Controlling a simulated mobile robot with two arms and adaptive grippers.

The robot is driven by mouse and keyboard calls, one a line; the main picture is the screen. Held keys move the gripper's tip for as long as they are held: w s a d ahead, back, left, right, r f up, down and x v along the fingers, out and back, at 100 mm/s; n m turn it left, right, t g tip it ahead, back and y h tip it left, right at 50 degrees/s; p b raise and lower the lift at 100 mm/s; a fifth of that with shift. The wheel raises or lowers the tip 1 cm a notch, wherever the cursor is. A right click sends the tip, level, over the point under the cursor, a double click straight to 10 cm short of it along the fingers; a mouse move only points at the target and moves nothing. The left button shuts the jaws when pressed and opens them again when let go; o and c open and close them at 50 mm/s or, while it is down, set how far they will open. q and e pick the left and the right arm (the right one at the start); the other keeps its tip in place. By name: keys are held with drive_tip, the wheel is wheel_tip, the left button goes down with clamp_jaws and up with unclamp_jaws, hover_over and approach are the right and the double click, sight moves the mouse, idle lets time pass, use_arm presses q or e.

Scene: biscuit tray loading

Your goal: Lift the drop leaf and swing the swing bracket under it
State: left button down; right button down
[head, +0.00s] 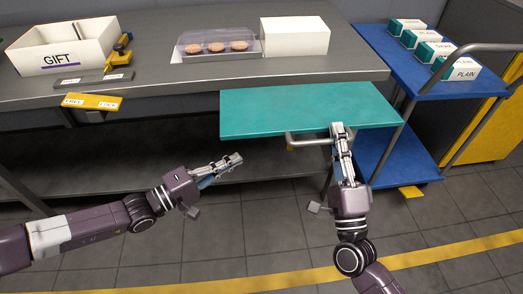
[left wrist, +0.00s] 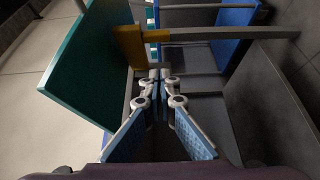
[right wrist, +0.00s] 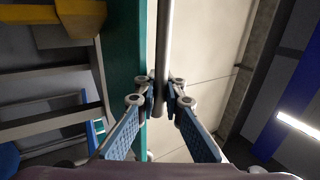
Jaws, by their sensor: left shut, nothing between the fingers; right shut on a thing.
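The teal drop leaf (head: 300,105) is raised at the front of the grey table, roughly level. My right gripper (head: 338,128) is shut on the grey metal handle (head: 305,141) at the leaf's front edge; the handle rod (right wrist: 163,50) also shows between its fingers in the right wrist view. The swing bracket, a bar with a yellow end (left wrist: 130,45), shows close to the leaf's underside in the left wrist view; I cannot tell if they touch. My left gripper (head: 239,157) is shut and empty, below and left of the leaf.
A blue cart (head: 385,50) with several cartons stands close at the right.

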sight(288, 146)
use_arm(q)
drive_tip(key=s+d+x, duration=0.1)
drive_tip(key=s+x, duration=0.1)
drive_tip(key=x, duration=1)
drive_tip(key=shift+s+d, duration=0.15)
drive_tip(key=shift+d, duration=0.35)
drive_tip(key=d, duration=0.1)
drive_tip(key=s+d, duration=0.1)
drive_tip(key=d, duration=0.2)
drive_tip(key=shift+s+d, duration=0.3)
drive_tip(key=shift+d, duration=0.05)
drive_tip(key=a, duration=0.4)
drive_tip(key=shift+a, duration=0.3)
drive_tip(key=s+a, duration=0.6)
drive_tip(key=s, duration=0.1)
drive_tip(key=shift+s+a, duration=0.15)
drive_tip(key=shift+s, duration=0.05)
